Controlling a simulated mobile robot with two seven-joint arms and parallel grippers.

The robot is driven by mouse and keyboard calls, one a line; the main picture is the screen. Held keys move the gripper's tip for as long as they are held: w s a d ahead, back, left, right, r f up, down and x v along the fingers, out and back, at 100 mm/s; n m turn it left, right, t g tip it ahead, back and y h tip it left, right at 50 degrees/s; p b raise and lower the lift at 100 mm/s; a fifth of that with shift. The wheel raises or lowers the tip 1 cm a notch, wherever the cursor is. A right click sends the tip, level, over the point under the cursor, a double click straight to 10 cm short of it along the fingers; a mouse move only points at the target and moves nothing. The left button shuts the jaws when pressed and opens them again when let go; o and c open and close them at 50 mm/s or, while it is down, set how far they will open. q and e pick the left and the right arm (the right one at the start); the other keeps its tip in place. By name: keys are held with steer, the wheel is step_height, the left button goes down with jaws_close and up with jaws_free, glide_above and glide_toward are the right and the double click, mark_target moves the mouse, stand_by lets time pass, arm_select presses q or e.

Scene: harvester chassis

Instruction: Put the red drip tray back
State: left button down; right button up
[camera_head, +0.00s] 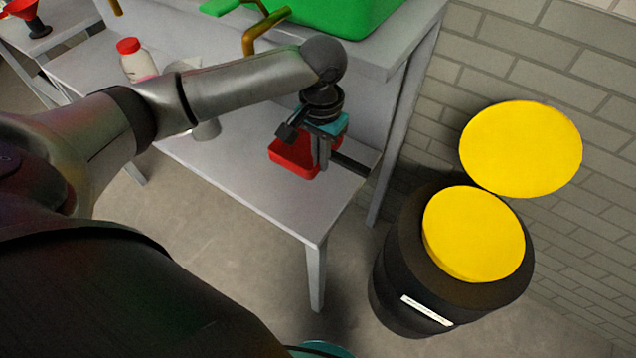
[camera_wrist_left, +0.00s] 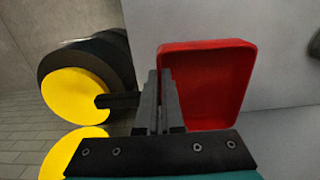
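The red drip tray (camera_head: 290,158) is at the right part of the grey bench, in the head view. My left gripper (camera_head: 320,165) points down at the tray's right end. In the left wrist view the fingers (camera_wrist_left: 161,75) are nearly together, one on each side of the wall of the red tray (camera_wrist_left: 212,85), and appear shut on it. The tray looks empty. I cannot tell whether its underside touches the bench. My right gripper is not in view.
A green container (camera_head: 335,15) with a brass pipe (camera_head: 265,30) stands above the bench (camera_head: 240,190). A red-capped bottle (camera_head: 135,62) stands at the left. A black drum (camera_head: 400,270) with a yellow top (camera_head: 472,235) stands right of the bench. A yellow disc (camera_head: 520,148) is behind it.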

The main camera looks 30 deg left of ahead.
arm_select(q)
step_height(320, 180, down, 5)
steer(key=shift+f+b, duration=0.2)
steer(key=shift+b, duration=0.3)
step_height(320, 180, down, 4)
steer(key=shift+f+b, duration=0.15)
steer(key=shift+b, duration=0.45)
steer(key=c, duration=1.1)
jaws_free()
steer(key=shift+f, duration=0.1)
steer(key=shift+o, duration=0.2)
steer(key=shift+r, duration=0.2)
step_height(320, 180, up, 12)
steer(key=p, duration=0.3)
